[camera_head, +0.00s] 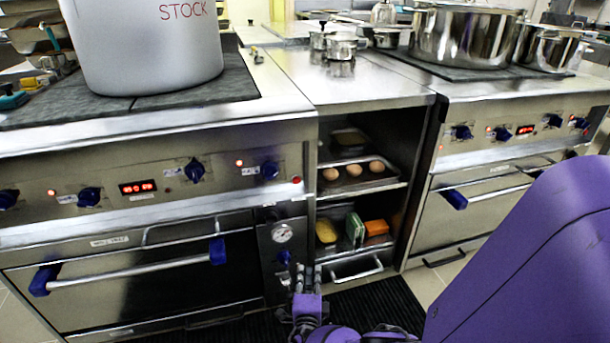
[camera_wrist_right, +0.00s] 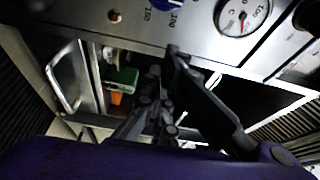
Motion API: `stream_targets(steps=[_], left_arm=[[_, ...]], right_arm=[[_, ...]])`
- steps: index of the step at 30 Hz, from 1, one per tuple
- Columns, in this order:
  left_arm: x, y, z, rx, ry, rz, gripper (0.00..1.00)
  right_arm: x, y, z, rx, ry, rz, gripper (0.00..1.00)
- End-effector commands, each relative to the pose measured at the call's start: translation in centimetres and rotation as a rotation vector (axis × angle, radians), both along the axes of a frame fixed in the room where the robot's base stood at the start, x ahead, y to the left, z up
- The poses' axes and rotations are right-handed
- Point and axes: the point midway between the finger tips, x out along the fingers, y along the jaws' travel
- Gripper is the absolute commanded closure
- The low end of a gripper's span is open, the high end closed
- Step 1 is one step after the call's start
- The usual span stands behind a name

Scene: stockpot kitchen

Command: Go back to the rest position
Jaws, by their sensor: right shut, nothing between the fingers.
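My right gripper (camera_head: 307,279) is in front of the narrow panel between the left stove and the open shelf, just below the blue knob. It is shut and empty. In the right wrist view its dark fingers (camera_wrist_right: 165,90) are close together below the gauge and knob. My purple right arm fills the lower right of the head view. My left gripper is in neither view.
A gauge (camera_head: 282,233) and blue valve knob (camera_head: 284,257) sit close to the right gripper. The open shelf (camera_head: 390,187) holds eggs and sponges. A large stock pot (camera_head: 150,55) stands on the left stove. A black floor mat (camera_head: 385,303) lies below.

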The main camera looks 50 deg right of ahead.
Motion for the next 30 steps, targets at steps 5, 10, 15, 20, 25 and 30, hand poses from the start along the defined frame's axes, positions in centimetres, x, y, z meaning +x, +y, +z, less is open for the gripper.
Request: stream_targets(steps=[5,10,15,20,25,30], left_arm=[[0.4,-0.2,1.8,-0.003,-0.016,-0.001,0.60],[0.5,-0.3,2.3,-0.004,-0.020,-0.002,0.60],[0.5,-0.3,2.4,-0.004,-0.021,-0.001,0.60],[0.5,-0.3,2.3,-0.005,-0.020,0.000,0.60],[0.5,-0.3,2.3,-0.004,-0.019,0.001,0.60],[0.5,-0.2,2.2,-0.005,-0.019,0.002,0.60]], right_arm=[[-2.3,2.4,0.4,-0.003,0.000,-0.003,1.00],[-3.5,3.8,0.2,-0.005,0.001,-0.004,1.00],[-3.8,4.2,0.1,-0.006,0.000,-0.004,1.00],[-3.9,4.2,0.0,-0.001,0.000,-0.005,1.00],[-8.0,5.0,-2.4,0.149,-0.078,-0.065,1.00],[-18.8,7.0,-6.9,0.516,-0.316,-0.292,1.00]])
